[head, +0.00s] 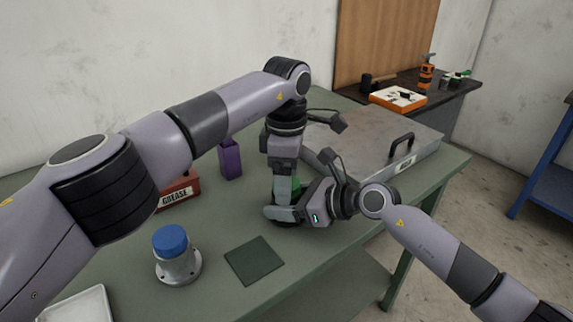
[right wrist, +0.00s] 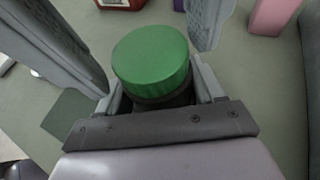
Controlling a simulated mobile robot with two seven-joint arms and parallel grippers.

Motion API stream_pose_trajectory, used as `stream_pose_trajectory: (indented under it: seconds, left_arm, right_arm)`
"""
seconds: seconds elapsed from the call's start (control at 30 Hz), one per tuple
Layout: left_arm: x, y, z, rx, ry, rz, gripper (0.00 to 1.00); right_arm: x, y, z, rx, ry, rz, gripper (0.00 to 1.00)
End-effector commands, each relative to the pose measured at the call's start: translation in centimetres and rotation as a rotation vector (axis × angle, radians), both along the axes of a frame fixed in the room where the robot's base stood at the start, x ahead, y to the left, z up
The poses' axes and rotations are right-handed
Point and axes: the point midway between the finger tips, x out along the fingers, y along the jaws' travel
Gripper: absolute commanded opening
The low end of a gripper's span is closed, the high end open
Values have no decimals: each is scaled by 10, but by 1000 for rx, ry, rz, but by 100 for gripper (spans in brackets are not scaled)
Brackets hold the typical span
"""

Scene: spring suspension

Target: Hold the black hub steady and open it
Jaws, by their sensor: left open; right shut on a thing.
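The black hub (right wrist: 165,101) has a green cap (right wrist: 152,58) on top and stands upright on the green table. In the head view the grippers mostly hide it, and only a bit of the green cap (head: 296,184) shows. My right gripper (head: 284,213) comes in from the right and is shut on the black body below the cap. My left gripper (head: 284,190) points down from above and is open. In the right wrist view its grey fingers stand on either side of the green cap, with gaps visible between them and the cap.
A grey flanged hub with a blue cap (head: 170,240) stands at the front left, near a dark green mat (head: 255,261). A red grease box (head: 179,192) and purple block (head: 230,160) are behind. A large metal case (head: 350,150) fills the back right. A white tray (head: 82,303) is front left.

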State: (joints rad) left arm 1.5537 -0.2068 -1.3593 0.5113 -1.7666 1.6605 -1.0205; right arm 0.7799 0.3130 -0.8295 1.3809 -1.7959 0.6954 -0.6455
Motion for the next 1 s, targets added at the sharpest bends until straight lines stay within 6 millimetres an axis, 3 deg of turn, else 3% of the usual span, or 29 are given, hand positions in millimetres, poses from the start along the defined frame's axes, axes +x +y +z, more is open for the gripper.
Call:
stream_pose_trajectory:
  seconds: [0.03,0.27,0.43,0.67,1.0]
  left_arm:
    - [0,0,-2,0,0,0,76]
    - [0,0,-2,1,0,0,72]
    - [0,0,-2,1,1,0,19]
    - [0,0,-2,2,1,80,18]
    - [-1,0,-2,2,4,509,18]
  right_arm:
    - [-2,-1,-9,-14,12,3,0]
    - [-2,-1,-9,-14,12,3,0]
    - [-2,-1,-9,-14,12,3,0]
    - [-2,-1,-9,-15,13,2,0]
    - [-2,-2,-9,-15,13,1,0]
